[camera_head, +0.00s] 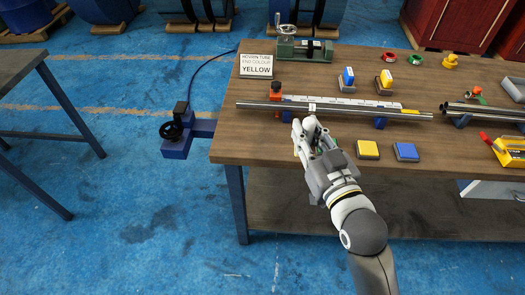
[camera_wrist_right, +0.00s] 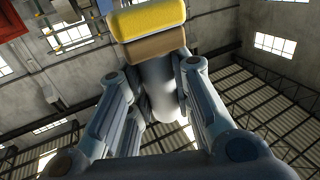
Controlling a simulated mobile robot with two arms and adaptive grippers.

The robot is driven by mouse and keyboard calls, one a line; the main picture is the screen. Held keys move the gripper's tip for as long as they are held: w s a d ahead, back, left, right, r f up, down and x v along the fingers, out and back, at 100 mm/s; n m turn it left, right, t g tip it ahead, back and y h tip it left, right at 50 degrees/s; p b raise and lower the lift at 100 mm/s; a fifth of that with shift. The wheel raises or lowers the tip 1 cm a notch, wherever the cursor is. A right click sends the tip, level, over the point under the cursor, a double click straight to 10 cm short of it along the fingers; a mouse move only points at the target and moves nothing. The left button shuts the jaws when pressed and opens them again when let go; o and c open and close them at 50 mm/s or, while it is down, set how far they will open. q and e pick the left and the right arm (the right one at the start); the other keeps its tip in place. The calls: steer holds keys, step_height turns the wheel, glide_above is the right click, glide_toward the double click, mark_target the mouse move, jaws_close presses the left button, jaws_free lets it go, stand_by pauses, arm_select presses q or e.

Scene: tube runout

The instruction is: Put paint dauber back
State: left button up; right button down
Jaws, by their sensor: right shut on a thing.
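My right gripper (camera_head: 308,124) is over the front part of the workbench (camera_head: 235,150), in front of the long steel tube. In the right wrist view its fingers are shut around the grey handle (camera_wrist_right: 168,95) of a paint dauber. The dauber has a yellow pad (camera_wrist_right: 147,20) on a tan block, beyond the fingertips. In the head view the gripper mostly hides the dauber. A yellow flat pad (camera_head: 367,149) and a blue flat pad (camera_head: 405,152) lie right of the gripper. My left gripper is out of view.
The long tube (camera_head: 345,110) rests on blue supports before a white scale strip. Behind it stand a blue-and-white block (camera_head: 347,77), a yellow-and-white block (camera_head: 386,79) and a sign reading YELLOW (camera_head: 256,66). A blue vise (camera_head: 177,140) juts from the bench's left edge.

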steer(key=w+a+f, duration=0.1)
steer(key=w+f, duration=0.2)
steer(key=w, duration=0.1)
steer(key=w+a+f, duration=0.2)
steer(key=w+f, duration=0.1)
steer(key=w, duration=0.1)
steer(key=w+a+f, duration=0.2)
steer(key=w+f, duration=0.1)
steer(key=w, duration=0.1)
steer(key=shift+w+a+f, duration=0.15)
steer(key=shift+w+f, duration=0.1)
steer(key=shift+f, duration=0.05)
steer(key=shift+w+f, duration=0.15)
steer(key=shift+f, duration=1.55)
steer(key=shift+f, duration=0.2)
steer(key=c, duration=1.3)
jaws_free()
steer(key=shift+r, duration=0.1)
